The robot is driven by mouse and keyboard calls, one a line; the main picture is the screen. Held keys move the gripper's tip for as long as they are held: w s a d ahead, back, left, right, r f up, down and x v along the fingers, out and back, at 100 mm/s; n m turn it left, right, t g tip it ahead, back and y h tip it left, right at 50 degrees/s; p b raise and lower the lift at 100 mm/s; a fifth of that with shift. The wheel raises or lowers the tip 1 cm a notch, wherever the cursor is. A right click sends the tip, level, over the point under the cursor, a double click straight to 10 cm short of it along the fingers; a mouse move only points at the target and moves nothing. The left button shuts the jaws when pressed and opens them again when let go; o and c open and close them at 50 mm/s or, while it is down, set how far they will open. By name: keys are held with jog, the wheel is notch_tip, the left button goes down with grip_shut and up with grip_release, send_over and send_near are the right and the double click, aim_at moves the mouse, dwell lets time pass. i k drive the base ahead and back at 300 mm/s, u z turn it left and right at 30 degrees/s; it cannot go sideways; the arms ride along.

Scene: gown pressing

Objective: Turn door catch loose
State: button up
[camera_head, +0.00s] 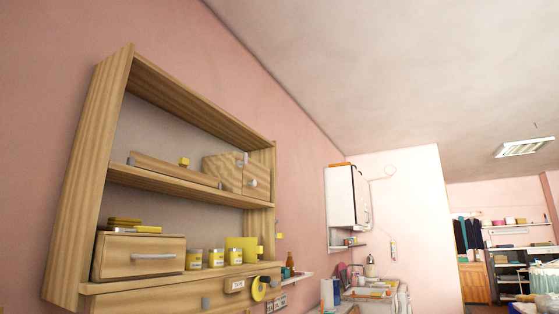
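A small wooden cupboard (225,171) stands at the right end of the upper shelf in the open wooden unit. Its narrow front door (257,176) looks closed. A small grey catch (242,159) sits near the top edge of the door, above a pale round knob (253,183); its exact turn is too small to tell. Another grey fitting (205,303) shows on the wide lower front panel (165,294), cut off by the picture's bottom edge. My gripper is not in view.
The lower shelf holds a drawer box (138,257), several yellow-labelled tins (215,258) and a yellow block (242,243). A yellow tape roll (258,288) hangs at the lower right. A white wall cabinet (341,197) and cluttered counter (375,293) stand farther back.

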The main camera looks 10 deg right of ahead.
aim_at(246, 155)
jog(key=z, duration=0.85)
jog(key=i, duration=2.3)
jog(key=u, duration=2.6)
